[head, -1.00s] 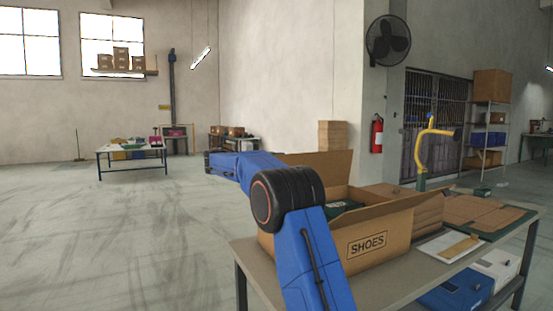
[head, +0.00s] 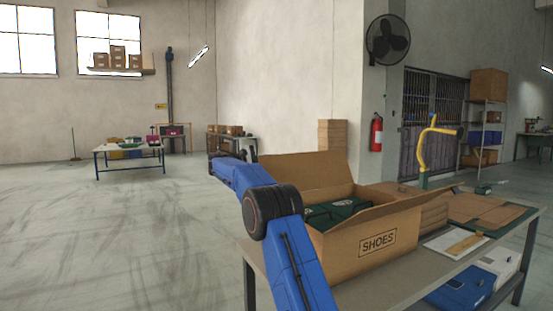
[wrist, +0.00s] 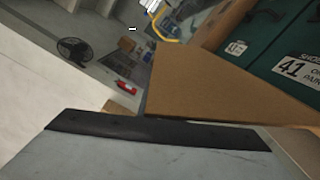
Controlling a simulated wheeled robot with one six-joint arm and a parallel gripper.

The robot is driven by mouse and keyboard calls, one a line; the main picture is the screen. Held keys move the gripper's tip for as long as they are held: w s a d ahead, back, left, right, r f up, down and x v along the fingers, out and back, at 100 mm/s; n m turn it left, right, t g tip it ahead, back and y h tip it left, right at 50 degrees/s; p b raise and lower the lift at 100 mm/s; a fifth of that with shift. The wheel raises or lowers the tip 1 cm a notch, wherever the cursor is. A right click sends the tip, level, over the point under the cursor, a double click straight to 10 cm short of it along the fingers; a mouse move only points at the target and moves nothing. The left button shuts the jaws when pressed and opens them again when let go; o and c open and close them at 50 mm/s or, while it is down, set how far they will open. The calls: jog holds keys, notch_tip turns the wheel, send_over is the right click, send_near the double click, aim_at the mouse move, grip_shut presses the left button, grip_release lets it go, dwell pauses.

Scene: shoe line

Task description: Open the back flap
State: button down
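The open cardboard shoe carton (head: 345,252), marked SHOES, stands on the near table with green shoeboxes (head: 340,208) inside. A wide flap (head: 300,172) on its far-left side stands up, tilted outward; I take it as the back flap. Another flap (head: 410,203) spreads outward on the right side. My gripper (head: 240,147) is at the end of the blue arm, left of the raised flap and small in the head view. The wrist view shows a large brown flap (wrist: 215,85) beside a green shoebox labelled 41 (wrist: 290,45). A dark-edged grey part fills the bottom; finger opening is unclear.
Blue and white packs lie beneath. Open floor (head: 110,240) lies to the left.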

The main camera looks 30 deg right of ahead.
jog(key=shift+w+f, duration=0.55)
jog(key=shift+w, duration=0.1)
jog(key=c, duration=2)
grip_release()
jog(key=shift+a, duration=0.1)
jog(key=a, duration=1.7)
jog(key=shift+a, duration=0.2)
